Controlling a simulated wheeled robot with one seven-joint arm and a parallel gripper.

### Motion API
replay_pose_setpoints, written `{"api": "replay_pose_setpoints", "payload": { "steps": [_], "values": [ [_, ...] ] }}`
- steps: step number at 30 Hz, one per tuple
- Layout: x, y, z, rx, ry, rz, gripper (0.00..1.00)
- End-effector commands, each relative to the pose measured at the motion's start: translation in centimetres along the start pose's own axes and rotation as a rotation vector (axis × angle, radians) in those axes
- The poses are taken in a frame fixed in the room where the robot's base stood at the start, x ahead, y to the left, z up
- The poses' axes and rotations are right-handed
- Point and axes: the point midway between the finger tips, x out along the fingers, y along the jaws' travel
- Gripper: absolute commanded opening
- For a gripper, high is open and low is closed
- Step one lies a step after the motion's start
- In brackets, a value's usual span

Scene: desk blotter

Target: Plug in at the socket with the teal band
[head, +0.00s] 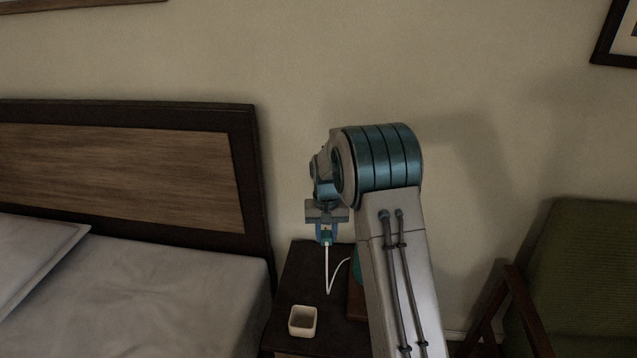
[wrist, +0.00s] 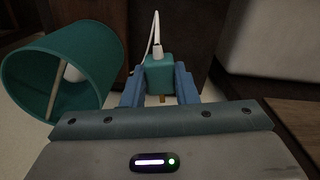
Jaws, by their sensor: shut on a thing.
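My gripper (head: 327,232) is above the back of the dark nightstand, near the wall. It is shut on a teal plug (wrist: 159,70), which sits between the two blue fingers (wrist: 160,92) in the wrist view. A brass-coloured prong (wrist: 162,99) shows at its near end. A white cord (head: 328,275) hangs from the plug and bends up toward the right, where my arm hides part of it. The cord also shows in the wrist view (wrist: 156,30). No socket and no teal band on one can be seen in either view.
A white square cup (head: 302,320) stands on the nightstand (head: 299,272). A teal lampshade (wrist: 60,82) is left of my gripper in the wrist view. The bed (head: 170,290) and headboard (head: 254,190) are at left, a green chair (head: 590,270) at right.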

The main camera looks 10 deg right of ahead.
Motion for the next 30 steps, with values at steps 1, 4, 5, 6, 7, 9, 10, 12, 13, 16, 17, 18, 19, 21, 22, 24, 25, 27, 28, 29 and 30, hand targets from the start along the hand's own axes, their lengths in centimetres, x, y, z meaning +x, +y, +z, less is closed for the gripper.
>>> {"api": "replay_pose_setpoints", "payload": {
  "steps": [1,4,5,6,7,9,10,12,13,16,17,18,19,21,22,24,25,27,28,29,30],
  "values": [
    [-1.8,-0.2,-1.6,0.024,-0.001,0.000,0.04],
    [-2.9,-0.7,-4.3,0.070,-0.002,0.000,0.04],
    [-3.1,-0.8,-5.0,0.084,-0.003,0.000,0.04],
    [-3.5,-1.0,-6.0,0.100,-0.002,0.000,0.04],
    [-3.7,-1.2,-6.6,0.111,-0.002,0.000,0.04],
    [-4.0,-1.5,-7.8,0.135,-0.002,-0.001,0.04],
    [-4.1,-1.7,-8.2,0.143,-0.002,-0.001,0.04],
    [-4.2,-1.9,-9.0,0.160,-0.002,-0.002,0.04],
    [-4.3,-2.0,-9.2,0.166,-0.001,-0.002,0.04],
    [-4.3,-2.2,-9.8,0.179,-0.002,-0.002,0.04],
    [-4.2,-2.2,-9.9,0.181,-0.002,-0.002,0.04],
    [-4.2,-2.2,-10.0,0.183,-0.002,-0.002,0.04],
    [-4.2,-2.3,-10.0,0.184,-0.001,-0.003,0.04],
    [-4.2,-2.3,-10.0,0.185,-0.001,-0.003,0.04],
    [-4.2,-2.3,-10.0,0.184,-0.001,-0.003,0.04],
    [-4.1,-2.3,-10.0,0.184,-0.001,-0.003,0.04],
    [-4.1,-2.3,-10.0,0.184,-0.001,-0.003,0.04],
    [-4.1,-2.3,-10.0,0.183,-0.001,-0.003,0.04],
    [-4.1,-2.3,-10.0,0.183,-0.001,-0.003,0.04],
    [-4.1,-2.3,-9.9,0.183,-0.001,-0.003,0.04],
    [-4.0,-2.3,-9.9,0.183,-0.001,-0.003,0.04]
  ]
}}
